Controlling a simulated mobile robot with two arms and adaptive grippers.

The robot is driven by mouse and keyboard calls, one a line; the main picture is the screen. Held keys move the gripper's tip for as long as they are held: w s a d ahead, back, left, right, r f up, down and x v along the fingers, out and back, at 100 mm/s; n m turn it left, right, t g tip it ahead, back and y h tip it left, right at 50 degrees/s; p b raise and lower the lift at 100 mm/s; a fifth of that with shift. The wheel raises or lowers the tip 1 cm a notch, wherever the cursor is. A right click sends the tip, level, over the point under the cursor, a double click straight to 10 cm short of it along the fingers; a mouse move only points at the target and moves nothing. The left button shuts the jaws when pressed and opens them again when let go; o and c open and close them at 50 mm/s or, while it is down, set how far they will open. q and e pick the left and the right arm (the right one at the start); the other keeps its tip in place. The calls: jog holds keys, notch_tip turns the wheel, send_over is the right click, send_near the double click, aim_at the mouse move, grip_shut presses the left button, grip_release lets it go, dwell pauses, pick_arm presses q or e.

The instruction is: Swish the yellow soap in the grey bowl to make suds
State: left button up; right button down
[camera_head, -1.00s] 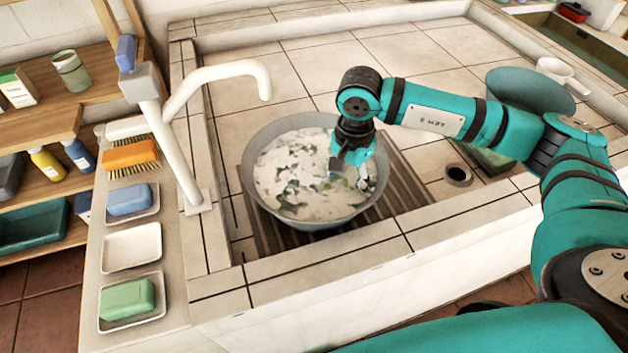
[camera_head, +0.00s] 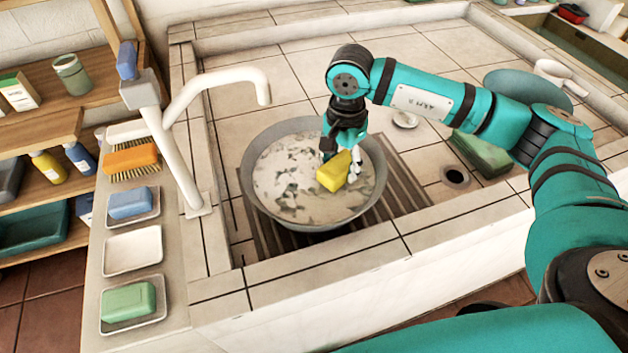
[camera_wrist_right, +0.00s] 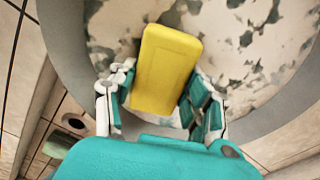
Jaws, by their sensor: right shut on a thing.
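The yellow soap (camera_head: 334,172) is a bright block held over the right part of the grey bowl (camera_head: 250,192). My right gripper (camera_head: 345,165) is shut on it. In the right wrist view the soap (camera_wrist_right: 164,68) sits between the two fingers of my gripper (camera_wrist_right: 160,98). The bowl holds water largely covered with white suds (camera_head: 290,180), with darker gaps showing through. The soap looks to be above the suds, but its exact height is hard to tell. My left gripper is not in view.
The bowl stands on a slatted drain rack (camera_head: 405,205) in the tiled basin. A white tap (camera_head: 215,75) rises at the bowl's left. On the left ledge are a blue soap (camera_head: 130,202), an empty white dish (camera_head: 132,250), a green soap (camera_head: 128,301) and an orange brush (camera_head: 130,157).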

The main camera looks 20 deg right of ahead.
jog(key=shift+r+p, duration=2.15)
jog(key=shift+r, duration=2.3)
